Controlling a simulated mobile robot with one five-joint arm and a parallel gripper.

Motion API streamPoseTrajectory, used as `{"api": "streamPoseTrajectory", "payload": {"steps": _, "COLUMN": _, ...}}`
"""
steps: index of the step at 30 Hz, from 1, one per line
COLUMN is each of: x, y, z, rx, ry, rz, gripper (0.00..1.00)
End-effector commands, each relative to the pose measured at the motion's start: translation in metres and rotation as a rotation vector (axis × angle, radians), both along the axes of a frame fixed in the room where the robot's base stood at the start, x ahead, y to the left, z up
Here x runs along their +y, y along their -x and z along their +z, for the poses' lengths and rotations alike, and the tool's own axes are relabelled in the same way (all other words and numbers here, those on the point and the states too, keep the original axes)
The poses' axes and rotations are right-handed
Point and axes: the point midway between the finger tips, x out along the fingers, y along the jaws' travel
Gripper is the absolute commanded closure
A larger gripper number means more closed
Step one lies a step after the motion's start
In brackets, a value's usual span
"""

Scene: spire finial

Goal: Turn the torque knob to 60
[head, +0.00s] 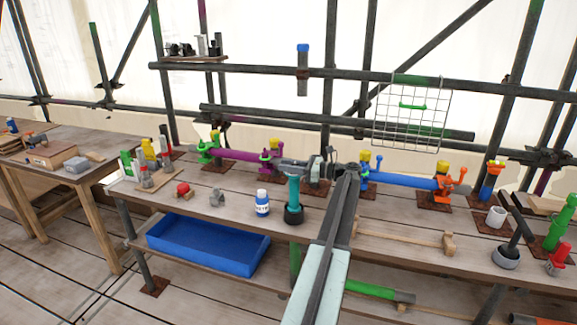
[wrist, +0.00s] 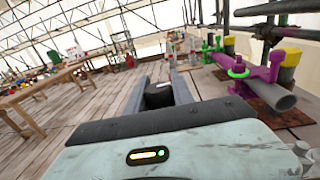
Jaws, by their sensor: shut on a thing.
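In the wrist view my gripper (wrist: 162,82) has its two grey fingers on either side of a black round knob (wrist: 158,97) with a white mark on its top. It is shut on this knob. The number that the mark stands at cannot be read, and the knob's lower part is hidden behind my gripper's body. In the head view my arm reaches up across the bench, and its fingers and the gripped knob cannot be made out. A teal upright tool (head: 293,190) with a wide black base stands on the bench left of my arm.
A blue tray (head: 207,246) sits on the lower shelf.

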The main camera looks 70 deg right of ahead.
Motion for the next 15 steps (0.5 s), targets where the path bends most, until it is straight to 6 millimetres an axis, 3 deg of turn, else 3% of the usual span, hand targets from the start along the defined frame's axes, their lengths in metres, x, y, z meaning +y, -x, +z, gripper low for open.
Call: {"api": "streamPoseTrajectory", "payload": {"steps": 15, "x": 0.007, "y": 0.001, "z": 0.000, "rx": 0.000, "ry": 0.000, "rz": 0.290, "gripper": 1.00}}
